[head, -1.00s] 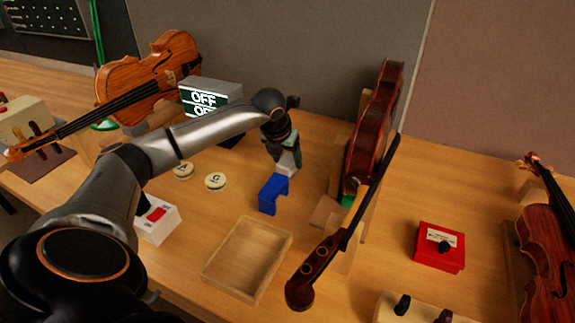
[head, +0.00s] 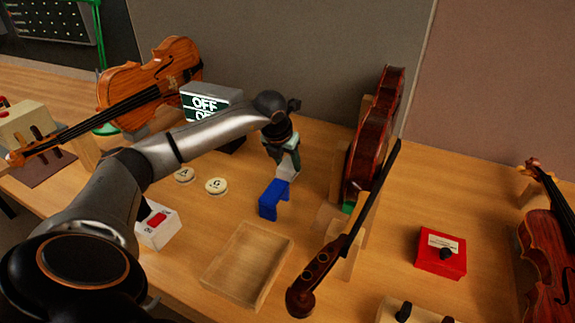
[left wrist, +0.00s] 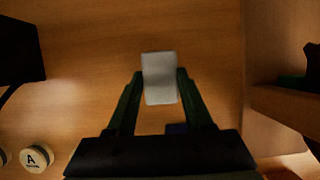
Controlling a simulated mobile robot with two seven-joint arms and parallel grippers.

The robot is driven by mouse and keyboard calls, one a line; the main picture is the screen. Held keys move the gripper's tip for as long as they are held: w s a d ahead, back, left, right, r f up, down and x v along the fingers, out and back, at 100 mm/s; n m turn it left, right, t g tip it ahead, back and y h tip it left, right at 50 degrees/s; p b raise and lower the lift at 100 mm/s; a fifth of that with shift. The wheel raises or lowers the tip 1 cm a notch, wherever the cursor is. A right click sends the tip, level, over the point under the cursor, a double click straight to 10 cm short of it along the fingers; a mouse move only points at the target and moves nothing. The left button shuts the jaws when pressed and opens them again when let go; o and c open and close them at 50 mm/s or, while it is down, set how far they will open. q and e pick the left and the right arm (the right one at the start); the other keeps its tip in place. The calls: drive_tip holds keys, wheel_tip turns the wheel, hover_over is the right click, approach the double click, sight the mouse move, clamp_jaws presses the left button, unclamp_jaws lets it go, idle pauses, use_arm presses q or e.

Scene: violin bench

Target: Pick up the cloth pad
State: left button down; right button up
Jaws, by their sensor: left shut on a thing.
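The cloth pad (head: 287,172) is a small pale grey-white block at the tips of my left gripper (head: 289,163), near the middle of the bench in the head view. In the left wrist view the cloth pad (left wrist: 160,78) sits between the two dark green fingers (left wrist: 160,85), which are shut on its sides. I cannot clearly tell whether its underside touches the bench. A blue bracket-shaped block (head: 273,197) stands just in front of the pad. My right gripper is not in view.
A dark red violin (head: 375,135) stands upright in a wooden holder to the right. A shallow wooden tray (head: 280,268) lies in front. Round pucks (head: 216,186) and the OFF sign box (head: 210,97) are to the left. A red box (head: 440,254) sits at right.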

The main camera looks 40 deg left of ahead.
use_arm(q)
wheel_tip(320, 180, up, 2)
drive_tip(key=shift+r, duration=0.15)
drive_tip(key=s+d+r, duration=0.7)
drive_tip(key=d+r, duration=0.3)
drive_tip(key=d, duration=0.2)
drive_tip(key=shift+s+b, duration=0.2)
drive_tip(key=shift+b, duration=0.2)
drive_tip(key=c, duration=0.9)
unclamp_jaws()
drive_tip(key=c, duration=0.6)
